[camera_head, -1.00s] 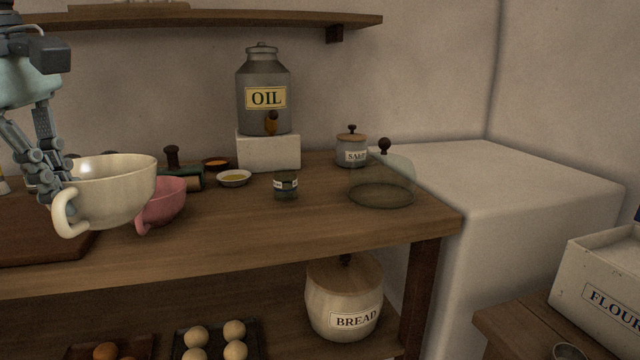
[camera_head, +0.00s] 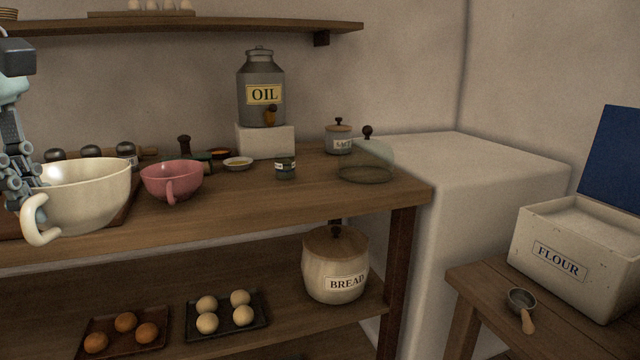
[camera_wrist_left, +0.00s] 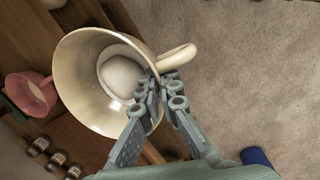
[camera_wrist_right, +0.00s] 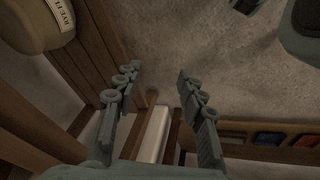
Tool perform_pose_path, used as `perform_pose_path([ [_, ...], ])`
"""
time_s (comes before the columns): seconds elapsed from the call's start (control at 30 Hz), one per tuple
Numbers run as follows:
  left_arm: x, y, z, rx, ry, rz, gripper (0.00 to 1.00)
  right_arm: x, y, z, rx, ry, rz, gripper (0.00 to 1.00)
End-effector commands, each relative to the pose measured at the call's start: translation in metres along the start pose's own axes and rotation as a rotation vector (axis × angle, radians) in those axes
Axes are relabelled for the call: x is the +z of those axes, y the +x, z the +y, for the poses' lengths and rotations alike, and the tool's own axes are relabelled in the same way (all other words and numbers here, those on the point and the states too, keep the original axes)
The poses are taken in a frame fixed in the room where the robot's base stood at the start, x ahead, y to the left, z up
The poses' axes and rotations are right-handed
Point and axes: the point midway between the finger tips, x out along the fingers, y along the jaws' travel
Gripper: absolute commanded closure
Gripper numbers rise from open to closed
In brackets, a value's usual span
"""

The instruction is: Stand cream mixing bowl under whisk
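The cream mixing bowl (camera_head: 88,200) is at the left of the head view, upright, its handle toward me. My left gripper (camera_head: 22,195) is at its left rim, partly cut off by the picture edge. In the left wrist view the gripper (camera_wrist_left: 158,97) is shut on the bowl's rim beside the handle, and something pale and round lies inside the bowl (camera_wrist_left: 75,75). The bowl appears in front of the worktop's edge. My right gripper (camera_wrist_right: 158,80) is open and empty over the floor. I see no whisk in any view.
A pink cup (camera_head: 171,181) stands on the worktop (camera_head: 300,205) right of the bowl. Behind are the oil jar (camera_head: 262,88), a salt jar (camera_head: 338,138) and a glass dome (camera_head: 366,160). A flour box (camera_head: 570,255) and scoop (camera_head: 521,305) are on a low table at right.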

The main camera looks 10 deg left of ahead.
Motion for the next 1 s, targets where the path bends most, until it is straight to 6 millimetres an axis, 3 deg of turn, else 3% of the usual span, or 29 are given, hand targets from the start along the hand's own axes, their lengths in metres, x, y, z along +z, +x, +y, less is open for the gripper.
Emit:
perform_pose_path([
  [0.17, -0.001, 0.0, 0.001, 0.002, 0.002, -0.002, 1.0, -0.001, 0.0, 0.0, 0.0, 0.0, 0.001, 0.6],
  [0.33, -0.012, 0.015, 0.006, -0.004, 0.056, -0.012, 1.0, -0.001, 0.0, 0.0, -0.001, 0.0, 0.002, 0.6],
  [0.67, -0.026, 0.059, 0.019, -0.019, 0.212, -0.037, 1.0, 0.0, 0.009, -0.001, -0.004, -0.001, -0.004, 0.6],
  [1.0, -0.024, 0.099, 0.03, -0.028, 0.364, -0.059, 1.0, -0.003, 0.015, -0.001, -0.006, -0.001, 0.004, 0.6],
])
